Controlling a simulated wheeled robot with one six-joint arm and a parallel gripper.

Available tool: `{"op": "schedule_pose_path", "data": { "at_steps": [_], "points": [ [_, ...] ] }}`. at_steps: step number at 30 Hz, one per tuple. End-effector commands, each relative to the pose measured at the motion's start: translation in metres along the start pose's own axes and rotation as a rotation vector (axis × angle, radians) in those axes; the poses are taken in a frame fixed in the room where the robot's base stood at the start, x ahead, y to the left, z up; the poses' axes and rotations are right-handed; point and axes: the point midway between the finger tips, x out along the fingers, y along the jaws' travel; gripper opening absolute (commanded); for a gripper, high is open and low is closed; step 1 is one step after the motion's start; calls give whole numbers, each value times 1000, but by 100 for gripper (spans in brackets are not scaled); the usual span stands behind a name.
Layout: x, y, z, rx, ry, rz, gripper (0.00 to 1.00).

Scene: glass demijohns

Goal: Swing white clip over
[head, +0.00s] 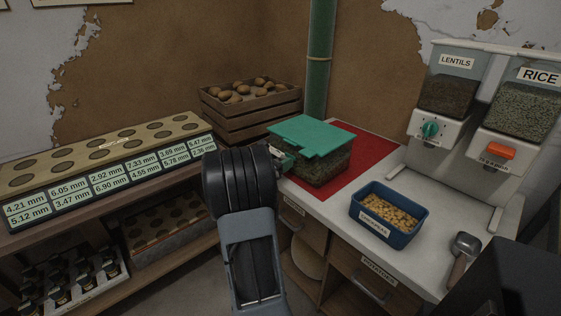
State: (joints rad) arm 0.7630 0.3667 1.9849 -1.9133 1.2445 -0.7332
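A clear box (327,171) with dark contents stands on a red mat (361,151), under a flat teal lid (311,135). My gripper (284,159) is at the left side of this box, close to the lid's near left edge. My own dark wrist covers much of the gripper, so its fingers and any grip are unclear. A small pale patch shows beside the gripper at the lid's edge. I cannot tell if it is the white clip or part of my gripper. No other white clip can be made out.
A blue tub (388,213) of chickpeas and a metal scoop (462,256) are on the white counter. Lentil (448,94) and rice (522,104) dispensers stand behind. A potato crate (250,110) is at the back; a wooden rack with holes (105,150) is left.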

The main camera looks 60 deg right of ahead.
Motion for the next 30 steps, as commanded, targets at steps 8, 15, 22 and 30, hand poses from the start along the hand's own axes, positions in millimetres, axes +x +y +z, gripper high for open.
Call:
{"op": "schedule_pose_path", "data": {
  "at_steps": [8,15,22,30],
  "points": [
    [0,0,0,0,0,0,27],
    [0,0,-11,-1,-66,0,23],
    [0,0,-14,-1,-221,-1,23],
    [-1,0,-9,0,-264,2,23]
  ]
}}
